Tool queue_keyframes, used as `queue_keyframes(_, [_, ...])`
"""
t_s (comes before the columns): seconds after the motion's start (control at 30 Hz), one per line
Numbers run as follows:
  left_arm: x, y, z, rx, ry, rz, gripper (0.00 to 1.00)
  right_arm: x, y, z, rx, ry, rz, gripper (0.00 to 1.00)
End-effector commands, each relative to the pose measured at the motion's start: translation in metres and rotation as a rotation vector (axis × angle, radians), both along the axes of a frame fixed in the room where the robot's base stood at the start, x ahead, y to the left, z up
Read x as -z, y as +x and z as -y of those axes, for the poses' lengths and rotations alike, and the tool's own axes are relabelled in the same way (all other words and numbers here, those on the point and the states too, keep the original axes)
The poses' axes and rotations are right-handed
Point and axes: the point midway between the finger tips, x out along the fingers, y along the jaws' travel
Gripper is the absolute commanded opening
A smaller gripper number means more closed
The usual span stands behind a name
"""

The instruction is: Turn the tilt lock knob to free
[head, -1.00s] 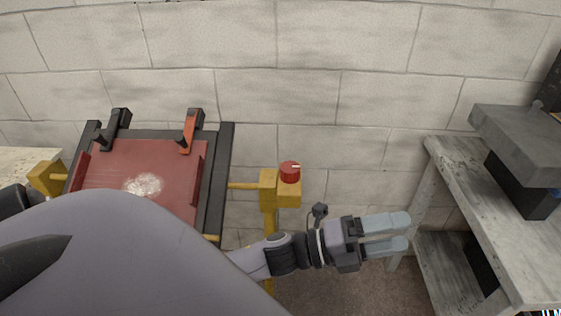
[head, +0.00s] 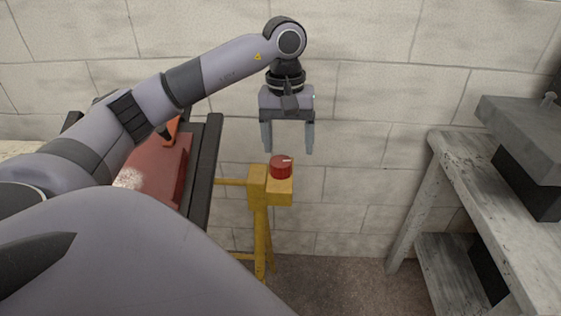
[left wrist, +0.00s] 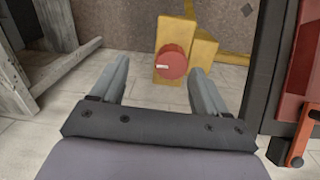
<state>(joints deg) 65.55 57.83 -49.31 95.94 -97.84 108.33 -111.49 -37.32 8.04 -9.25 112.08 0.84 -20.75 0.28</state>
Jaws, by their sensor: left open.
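The red tilt lock knob (head: 280,168) sits on top of a yellow block (head: 279,191) on the yellow stand, with a white mark pointing right in the head view. It also shows in the left wrist view (left wrist: 172,66), between the fingers and beyond them, its white mark pointing left. My left gripper (head: 288,150) points down above the knob, open and empty, its fingers apart and not touching the knob. The left gripper also shows in the left wrist view (left wrist: 160,72). My right gripper is not in view.
A tilted red panel in a black frame (head: 206,165) stands left of the knob, partly hidden by my left arm; an orange clamp (head: 171,128) is on it. A grey wooden bench (head: 480,180) stands at right. A block wall is close behind. Space between stand and bench is clear.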

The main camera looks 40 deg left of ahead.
Motion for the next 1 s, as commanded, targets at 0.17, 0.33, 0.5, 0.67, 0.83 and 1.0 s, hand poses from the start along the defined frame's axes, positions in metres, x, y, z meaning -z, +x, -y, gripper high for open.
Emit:
queue_keyframes(0.17, [-0.004,-0.002,-0.02,0.013,0.073,-0.001,0.75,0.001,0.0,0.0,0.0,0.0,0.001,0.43])
queue_keyframes(0.33, [0.021,-0.003,-0.02,0.014,0.073,-0.005,0.75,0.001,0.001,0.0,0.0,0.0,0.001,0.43])
queue_keyframes(0.5, [0.046,-0.003,-0.02,0.014,0.071,-0.003,0.75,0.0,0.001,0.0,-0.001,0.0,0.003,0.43])
queue_keyframes(0.67, [0.059,-0.002,-0.02,0.014,0.071,-0.001,0.75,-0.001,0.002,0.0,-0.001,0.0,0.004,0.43])
queue_keyframes(0.83, [0.062,-0.002,-0.02,0.014,0.07,0.001,0.75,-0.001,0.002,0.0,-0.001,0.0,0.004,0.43])
queue_keyframes(1.0, [0.062,-0.002,-0.019,0.014,0.07,0.001,0.62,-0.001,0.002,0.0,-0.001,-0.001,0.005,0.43])
